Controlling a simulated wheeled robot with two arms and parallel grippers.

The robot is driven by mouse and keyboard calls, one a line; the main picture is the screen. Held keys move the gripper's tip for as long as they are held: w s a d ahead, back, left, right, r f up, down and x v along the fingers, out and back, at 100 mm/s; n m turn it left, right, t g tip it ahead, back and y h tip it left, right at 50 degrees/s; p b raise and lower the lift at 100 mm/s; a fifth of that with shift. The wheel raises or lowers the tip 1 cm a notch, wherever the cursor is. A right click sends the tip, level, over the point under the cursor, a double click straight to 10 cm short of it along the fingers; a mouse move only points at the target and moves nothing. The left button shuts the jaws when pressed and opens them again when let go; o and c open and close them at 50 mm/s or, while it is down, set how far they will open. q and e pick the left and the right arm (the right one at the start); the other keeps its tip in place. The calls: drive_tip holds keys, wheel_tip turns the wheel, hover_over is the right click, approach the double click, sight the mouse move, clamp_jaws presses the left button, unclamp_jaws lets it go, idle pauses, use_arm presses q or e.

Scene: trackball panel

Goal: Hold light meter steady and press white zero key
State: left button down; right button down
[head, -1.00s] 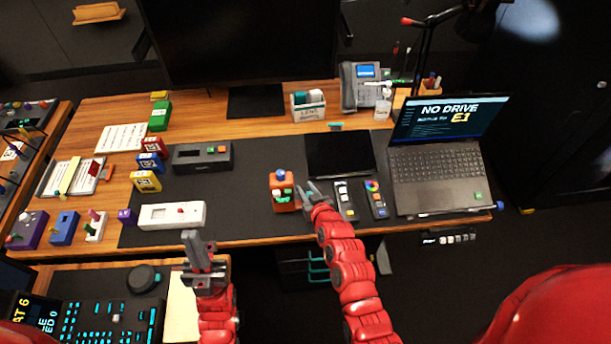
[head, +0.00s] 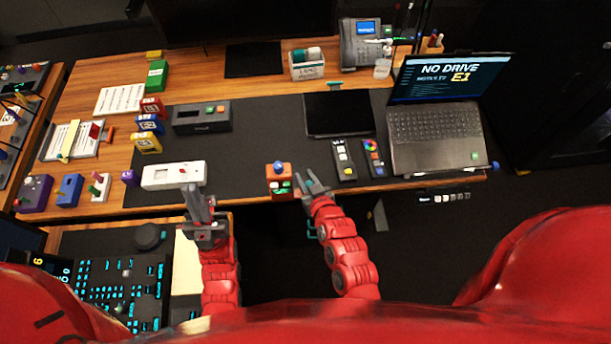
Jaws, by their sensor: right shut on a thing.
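A small orange box (head: 280,188) with a blue dome on top and small green and pale keys stands near the desk's front edge; it seems to be the light meter. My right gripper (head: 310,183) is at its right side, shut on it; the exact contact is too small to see. A white zero key cannot be made out for certain. My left gripper (head: 195,195) is to the left, in front of a white device (head: 173,174) with a red button. Its fingers look together and empty, apart from the orange box.
Two dark handheld devices (head: 343,163) and a laptop (head: 437,138) lie to the right. A black tablet (head: 338,113) and a dark grey box (head: 202,117) are behind. The dark mat (head: 240,168) is clear between the white device and orange box.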

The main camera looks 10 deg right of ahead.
drive_tip(key=shift+w+d+f+b, duration=0.1)
drive_tip(key=shift+w+f+b, duration=0.15)
drive_tip(key=shift+w+b, duration=0.4)
drive_tip(key=shift+w+d+f+b, duration=0.1)
drive_tip(key=shift+w+f+b, duration=0.25)
drive_tip(key=shift+w, duration=0.65)
drive_tip(key=shift+w+f+b, duration=0.15)
drive_tip(key=shift+w+b, duration=0.4)
drive_tip(key=shift+w, duration=0.25)
drive_tip(key=shift+w+d+f+b, duration=0.1)
drive_tip(key=shift+w+f+b, duration=0.1)
drive_tip(key=shift+w+b, duration=0.5)
drive_tip(key=shift+w+d+f+b, duration=0.15)
drive_tip(key=shift+w+b, duration=0.25)
drive_tip(key=shift+w, duration=0.55)
drive_tip(key=shift+w+f+b, duration=0.25)
drive_tip(key=shift+w+b, duration=0.3)
drive_tip(key=shift+w, duration=0.3)
drive_tip(key=shift+w+f+b, duration=0.35)
drive_tip(key=shift+w+b, duration=0.15)
drive_tip(key=shift+w, duration=0.15)
drive_tip(key=w+b, duration=0.3)
drive_tip(key=w, duration=0.1)
drive_tip(key=shift+w+d+f, duration=0.1)
drive_tip(key=shift+d+f, duration=0.15)
drive_tip(key=shift+f, duration=0.1)
drive_tip(key=shift+d, duration=0.1)
drive_tip(key=shift+f+b, duration=0.15)
drive_tip(key=shift+b, duration=0.35)
